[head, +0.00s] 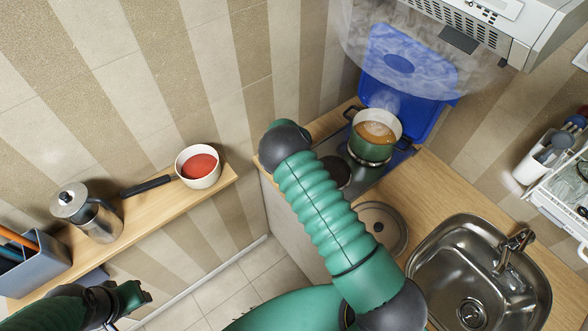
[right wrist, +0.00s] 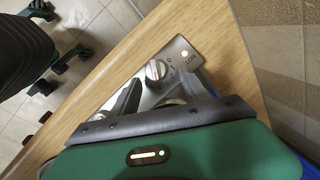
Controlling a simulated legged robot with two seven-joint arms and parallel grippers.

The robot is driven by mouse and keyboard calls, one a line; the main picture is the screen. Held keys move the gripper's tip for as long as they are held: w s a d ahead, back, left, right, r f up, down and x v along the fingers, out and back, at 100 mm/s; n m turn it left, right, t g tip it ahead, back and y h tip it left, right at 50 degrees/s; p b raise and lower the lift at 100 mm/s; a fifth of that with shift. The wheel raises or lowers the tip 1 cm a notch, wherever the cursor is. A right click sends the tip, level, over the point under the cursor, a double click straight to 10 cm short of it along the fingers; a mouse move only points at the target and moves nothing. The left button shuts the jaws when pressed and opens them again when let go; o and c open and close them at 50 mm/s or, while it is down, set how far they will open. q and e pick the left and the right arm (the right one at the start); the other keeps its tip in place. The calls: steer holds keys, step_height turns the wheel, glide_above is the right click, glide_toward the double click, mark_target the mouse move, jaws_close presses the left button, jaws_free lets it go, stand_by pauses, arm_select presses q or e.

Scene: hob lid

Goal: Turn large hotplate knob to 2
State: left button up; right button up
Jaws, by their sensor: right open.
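In the right wrist view, a silver knob (right wrist: 157,70) with a pointer ridge sits on the metal control panel (right wrist: 180,52), with small dial marks beside it. My right gripper (right wrist: 163,82) is open, its fingers on either side just short of the knob; I cannot tell whether they touch it. A second knob (right wrist: 174,103) is mostly hidden by the gripper. The number set is too small to read. In the head view, the hob holds a bare dark hotplate (head: 336,172) and a green pot (head: 372,138). My left gripper (head: 128,298) is low at the left, apart from the hob.
The pot holds steaming orange-brown liquid, before a raised blue lid (head: 405,62). A round metal lid (head: 381,226) and a sink (head: 478,270) are at the right. A shelf (head: 150,222) holds a saucepan (head: 198,166) and a press pot (head: 88,212). A hood (head: 490,30) overhangs.

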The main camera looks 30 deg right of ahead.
steer(key=shift+x, duration=0.8)
steer(key=shift+d+f, duration=0.1)
steer(key=shift+f, duration=0.2)
steer(key=shift+s+a, duration=0.2)
steer(key=shift+a, duration=0.4)
steer(key=shift+c, duration=0.2)
steer(key=shift+w+f, duration=0.1)
steer(key=shift+w, duration=0.05)
steer(key=c, duration=0.5)
steer(key=shift+d, duration=0.35)
jaws_close()
arm_select(q)
steer(key=shift+s+a+r, duration=0.3)
steer(key=shift+a+r, duration=0.1)
